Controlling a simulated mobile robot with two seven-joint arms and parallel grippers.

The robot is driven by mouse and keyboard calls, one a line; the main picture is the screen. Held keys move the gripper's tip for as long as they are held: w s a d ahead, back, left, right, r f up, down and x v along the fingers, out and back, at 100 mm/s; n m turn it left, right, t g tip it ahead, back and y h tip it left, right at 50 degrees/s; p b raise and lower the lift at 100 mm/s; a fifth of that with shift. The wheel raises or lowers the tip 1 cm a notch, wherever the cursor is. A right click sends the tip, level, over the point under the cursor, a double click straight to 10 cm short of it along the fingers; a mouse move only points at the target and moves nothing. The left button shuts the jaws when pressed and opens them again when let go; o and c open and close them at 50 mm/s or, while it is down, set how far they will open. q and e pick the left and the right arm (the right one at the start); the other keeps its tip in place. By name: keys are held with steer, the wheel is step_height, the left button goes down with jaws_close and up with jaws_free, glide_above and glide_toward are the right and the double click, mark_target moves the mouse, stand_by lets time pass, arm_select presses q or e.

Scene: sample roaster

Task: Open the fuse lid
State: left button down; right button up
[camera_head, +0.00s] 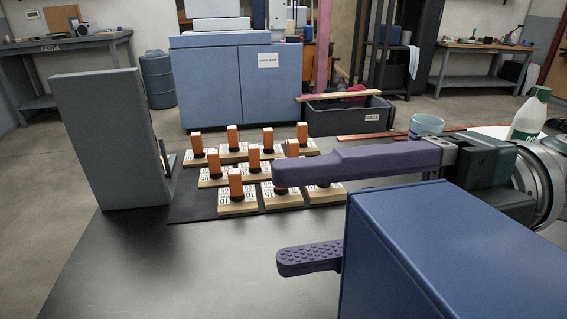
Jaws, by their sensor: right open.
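My right gripper (282,218) reaches in from the right with its two purple fingers wide apart, one above the other. Nothing is between them. The lower finger is partly hidden behind a blue box (450,255) in the right foreground. A tall grey box (98,140) stands upright at the left of the dark table, well apart from the gripper. A small metal piece shows at its right edge. No part is clearly marked as the fuse lid, and I cannot tell whether it belongs to the grey box or the blue box. My left gripper is not in view.
Several orange-topped blocks on numbered wooden bases (237,206) stand on a dark mat (190,207) behind the gripper. A light-blue cup (426,125) and a white bottle (530,115) stand at the back right. The table's front left (170,270) is clear.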

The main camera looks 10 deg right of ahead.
mark_target(377, 245)
steer(key=shift+c, duration=0.2)
steer(key=c, duration=0.6)
jaws_close()
stand_by(0.5)
steer(key=s+r+p, duration=0.1)
steer(key=s+n+p, duration=0.1)
steer(key=s, duration=0.1)
steer(key=s+r+n+p, duration=0.1)
steer(key=shift+s+r+p, duration=0.3)
steer(key=shift+s, duration=0.1)
